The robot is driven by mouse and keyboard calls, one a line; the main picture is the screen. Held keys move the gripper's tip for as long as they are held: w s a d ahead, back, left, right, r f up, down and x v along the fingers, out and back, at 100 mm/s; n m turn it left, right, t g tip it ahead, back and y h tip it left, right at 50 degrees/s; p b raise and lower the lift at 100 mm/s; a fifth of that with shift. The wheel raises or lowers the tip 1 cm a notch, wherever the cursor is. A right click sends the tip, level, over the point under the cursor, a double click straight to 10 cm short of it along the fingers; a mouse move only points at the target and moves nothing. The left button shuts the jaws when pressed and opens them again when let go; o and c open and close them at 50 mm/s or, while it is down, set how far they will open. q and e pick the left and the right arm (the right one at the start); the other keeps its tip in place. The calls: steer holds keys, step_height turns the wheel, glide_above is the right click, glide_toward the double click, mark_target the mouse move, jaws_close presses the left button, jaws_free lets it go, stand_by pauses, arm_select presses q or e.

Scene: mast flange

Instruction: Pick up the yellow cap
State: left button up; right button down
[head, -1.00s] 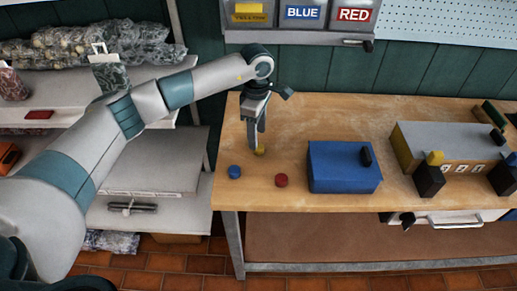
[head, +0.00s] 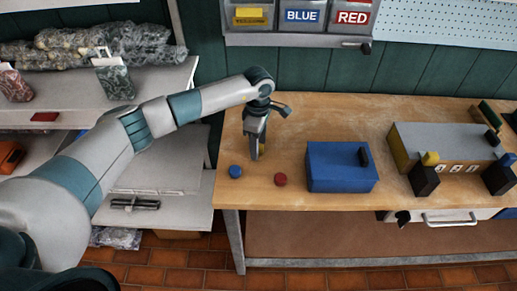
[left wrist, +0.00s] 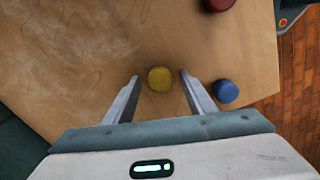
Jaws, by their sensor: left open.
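The yellow cap (left wrist: 159,79) lies on the wooden table and shows whole in the left wrist view. In the head view it shows only in part (head: 261,150), behind the fingers. My left gripper (left wrist: 158,76) is open, pointing down, with its two fingertips on either side of the cap. I cannot tell whether a finger touches it. In the head view the left gripper (head: 256,155) is low over the table's left part. My right gripper is not in view.
A blue cap (head: 235,171) and a red cap (head: 280,179) lie close by on the table (head: 300,113). The blue cap sits just beside one finger in the left wrist view (left wrist: 225,91). A blue box (head: 340,178) stands to the right. Shelves are at left.

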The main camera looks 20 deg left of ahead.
mark_target(260, 147)
arm_select(q)
steer(key=c, duration=1.1)
steer(key=shift+r, duration=0.1)
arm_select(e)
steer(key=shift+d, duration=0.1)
